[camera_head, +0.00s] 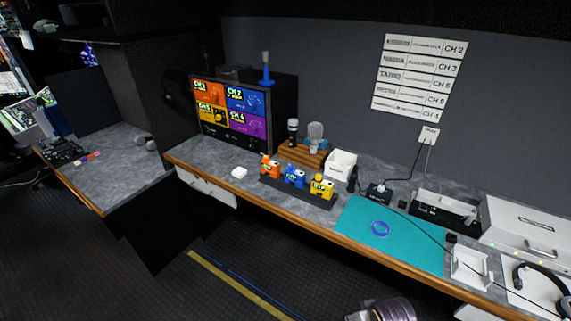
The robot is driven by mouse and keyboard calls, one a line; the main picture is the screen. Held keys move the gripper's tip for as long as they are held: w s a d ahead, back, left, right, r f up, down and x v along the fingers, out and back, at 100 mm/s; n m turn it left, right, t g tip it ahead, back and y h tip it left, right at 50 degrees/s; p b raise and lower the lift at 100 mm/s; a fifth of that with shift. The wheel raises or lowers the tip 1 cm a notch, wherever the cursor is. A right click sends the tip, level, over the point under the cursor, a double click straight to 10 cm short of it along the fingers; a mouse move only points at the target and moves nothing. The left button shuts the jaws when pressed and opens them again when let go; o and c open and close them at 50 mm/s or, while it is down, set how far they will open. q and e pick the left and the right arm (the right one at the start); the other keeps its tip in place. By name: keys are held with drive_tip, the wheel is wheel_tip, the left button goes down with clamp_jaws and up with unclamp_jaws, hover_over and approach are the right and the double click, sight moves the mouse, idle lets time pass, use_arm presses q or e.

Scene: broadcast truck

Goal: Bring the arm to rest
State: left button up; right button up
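Neither of my grippers shows in the head view. A grey rounded part that looks like a link of my arm is cut off at the bottom edge, right of the middle. No fingers show on it. It is in front of the long counter (215,160), over the dark floor.
On the counter stand a monitor (232,117), a dark rack with an orange (270,167), a blue (294,176) and a yellow unit (321,187), and a white box (340,165). Headphones (541,284) lie far right.

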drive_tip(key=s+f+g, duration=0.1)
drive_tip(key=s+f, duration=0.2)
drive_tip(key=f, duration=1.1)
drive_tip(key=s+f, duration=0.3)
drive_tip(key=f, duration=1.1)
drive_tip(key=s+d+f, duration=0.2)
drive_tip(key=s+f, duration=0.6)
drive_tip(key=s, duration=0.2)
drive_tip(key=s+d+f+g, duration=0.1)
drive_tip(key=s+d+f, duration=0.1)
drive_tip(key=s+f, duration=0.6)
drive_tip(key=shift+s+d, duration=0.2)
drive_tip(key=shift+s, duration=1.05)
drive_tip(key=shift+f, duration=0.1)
